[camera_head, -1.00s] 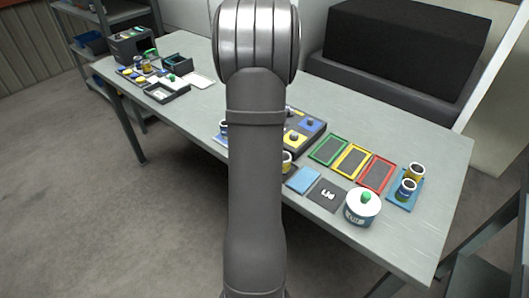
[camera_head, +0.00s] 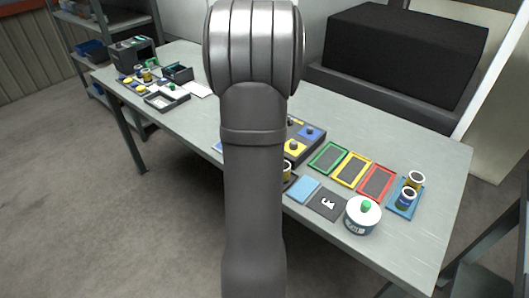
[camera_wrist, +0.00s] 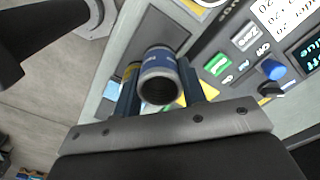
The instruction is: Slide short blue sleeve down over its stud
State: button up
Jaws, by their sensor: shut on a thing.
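The blue sleeve (camera_wrist: 159,70), a short metal-rimmed tube with a blue band, sits between the two fingers of my gripper (camera_wrist: 158,86) in the wrist view. The gripper is shut on it, and its open end faces the camera. In the head view my arm hides the gripper and the held sleeve. A dark board (camera_head: 293,151) with a blue pad (camera_head: 307,132) and a yellow pad (camera_head: 291,148), each bearing a stud, shows just right of my arm. Whether the held sleeve is near a stud cannot be told.
A control panel (camera_wrist: 222,82) with buttons and a blue knob (camera_wrist: 273,69) lies right of the sleeve. Green, yellow and red framed trays (camera_head: 328,158), a blue tray (camera_head: 393,207) with two sleeves and a white tin (camera_head: 362,219) stand at the right.

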notch_tip(320, 180, up, 2)
jog(key=r, duration=0.1)
send_near(311, 128)
jog(key=shift+w+f, duration=0.15)
jog(key=shift+f, duration=3.25)
jog(key=shift+f, duration=0.2)
jog(key=o, duration=1.5)
jog(key=shift+o, duration=0.2)
jog(key=shift+r, duration=0.1)
